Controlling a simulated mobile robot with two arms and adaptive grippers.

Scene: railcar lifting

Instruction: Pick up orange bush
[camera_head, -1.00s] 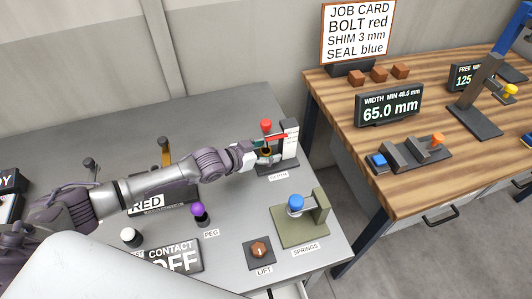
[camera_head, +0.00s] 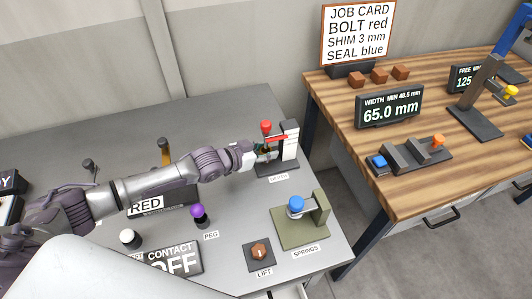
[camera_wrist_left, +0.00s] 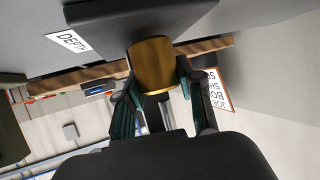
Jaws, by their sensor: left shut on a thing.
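The orange bush, a brass-orange cylinder, shows in the left wrist view (camera_wrist_left: 152,65) between the two fingers of my left gripper (camera_wrist_left: 155,85). The fingers are shut on it, one on each side. In the head view my left gripper (camera_head: 265,153) is at the depth gauge (camera_head: 289,142), near the far right corner of the grey bench, and its fingers mostly hide the bush. I cannot tell whether the bush touches the gauge base. My right gripper does not show.
A red knob (camera_head: 266,127) stands close beside the gripper. A green springs fixture (camera_head: 318,212), a lift knob (camera_head: 259,252) and a purple peg (camera_head: 199,212) stand nearer on the grey bench. A wooden bench (camera_head: 420,185) with displays stands to the right, across a gap.

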